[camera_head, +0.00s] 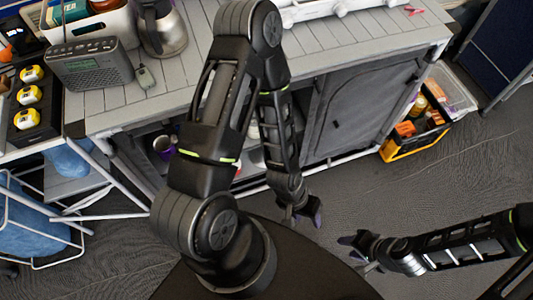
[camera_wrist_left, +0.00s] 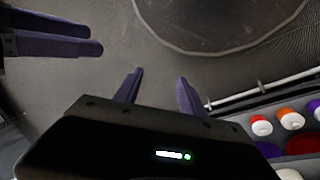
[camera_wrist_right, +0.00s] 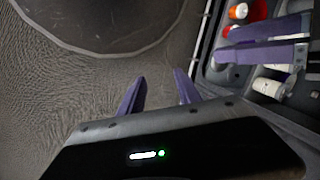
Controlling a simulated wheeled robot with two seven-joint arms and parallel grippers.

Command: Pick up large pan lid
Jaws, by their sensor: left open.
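I cannot make out a large pan lid in any view. My left gripper (camera_head: 303,216) hangs low in front of the grey counter's cupboard. In the left wrist view its two purple fingers (camera_wrist_left: 160,82) are apart with nothing between them. My right gripper (camera_head: 357,253) is low over the floor, just right of the left one. In the right wrist view its fingers (camera_wrist_right: 160,87) are also apart and empty. Each wrist view shows the other gripper's purple fingers at its side. My left arm hides part of the counter and the lower shelf.
The grey slatted counter (camera_head: 330,55) holds a radio (camera_head: 90,66) and a metal kettle (camera_head: 163,30). Its cupboard door (camera_head: 365,103) is shut. A yellow-and-black crate (camera_head: 415,141) stands right. The floor (camera_head: 420,185) before it is clear.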

